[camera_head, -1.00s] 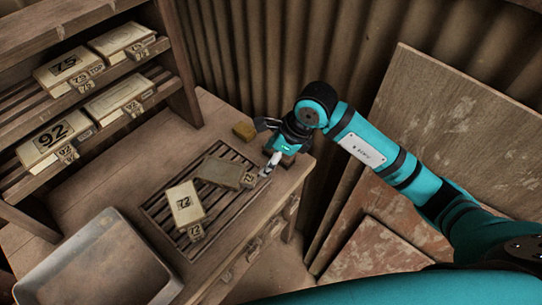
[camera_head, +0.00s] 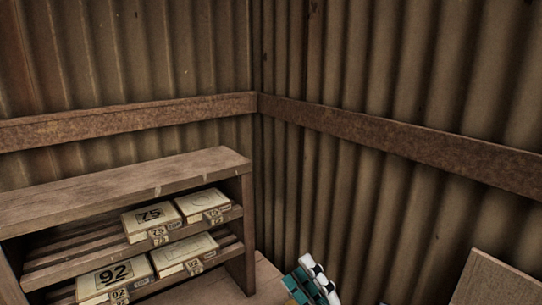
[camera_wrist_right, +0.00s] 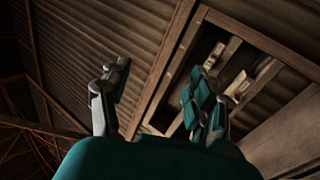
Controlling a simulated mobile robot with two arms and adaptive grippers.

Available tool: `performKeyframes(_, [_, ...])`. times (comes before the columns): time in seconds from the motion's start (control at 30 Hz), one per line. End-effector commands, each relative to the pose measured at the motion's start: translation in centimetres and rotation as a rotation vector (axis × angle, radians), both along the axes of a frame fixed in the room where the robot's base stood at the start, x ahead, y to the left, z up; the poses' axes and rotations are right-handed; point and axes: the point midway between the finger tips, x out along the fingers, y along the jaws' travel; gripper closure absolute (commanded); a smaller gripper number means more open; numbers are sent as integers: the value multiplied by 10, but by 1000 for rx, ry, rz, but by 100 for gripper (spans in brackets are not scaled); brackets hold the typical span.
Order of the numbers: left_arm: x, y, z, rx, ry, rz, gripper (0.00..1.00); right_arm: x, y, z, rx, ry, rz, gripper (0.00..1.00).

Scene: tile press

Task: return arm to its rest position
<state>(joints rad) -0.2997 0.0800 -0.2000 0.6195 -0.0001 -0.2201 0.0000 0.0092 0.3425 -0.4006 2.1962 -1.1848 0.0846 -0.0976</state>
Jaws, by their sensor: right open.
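My right gripper (camera_wrist_right: 158,100) is open in the right wrist view, with its two fingers wide apart and nothing between them. In the head view part of the right gripper (camera_head: 313,281) shows at the bottom edge, teal and white, in front of the corrugated wall. The rest of the right arm is below the picture. My left gripper is not in view.
A wooden shelf (camera_head: 120,186) at left holds blocks marked 75 (camera_head: 151,219) and 92 (camera_head: 114,276). Corrugated walls (camera_head: 385,70) with a wooden rail (camera_head: 400,140) close the corner. A board (camera_head: 490,282) leans at lower right.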

Motion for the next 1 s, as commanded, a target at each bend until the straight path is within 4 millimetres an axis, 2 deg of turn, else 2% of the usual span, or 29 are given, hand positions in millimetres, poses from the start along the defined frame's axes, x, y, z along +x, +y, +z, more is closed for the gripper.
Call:
performKeyframes(0.03, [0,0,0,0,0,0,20,9,-33,-9,166,132,-97,39])
performKeyframes(0.1, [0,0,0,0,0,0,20,19,-78,-35,376,326,-236,39])
performKeyframes(0.17, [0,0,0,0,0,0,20,19,-111,-68,529,497,-348,39])
performKeyframes(0.2, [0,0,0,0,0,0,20,14,-129,-93,619,611,-417,39])
performKeyframes(0.27, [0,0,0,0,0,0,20,2,-150,-132,735,779,-516,39])
performKeyframes(0.33, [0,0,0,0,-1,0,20,-21,-165,-176,844,972,-624,39])
performKeyframes(0.43, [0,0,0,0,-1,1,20,-58,-173,-225,946,1204,-741,39])
performKeyframes(0.5, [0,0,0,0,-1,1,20,-82,-173,-249,991,1332,-802,39])
performKeyframes(0.6, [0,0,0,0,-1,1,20,-115,-169,-274,1031,1492,-872,39])
performKeyframes(0.8, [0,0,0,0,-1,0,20,-176,-158,-305,1069,1758,-980,39])
performKeyframes(0.93, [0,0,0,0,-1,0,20,-214,-148,-316,1074,1917,-1037,39])
performKeyframes(1.0, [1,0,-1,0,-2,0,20,-208,-148,-338,1067,1925,-1046,39])
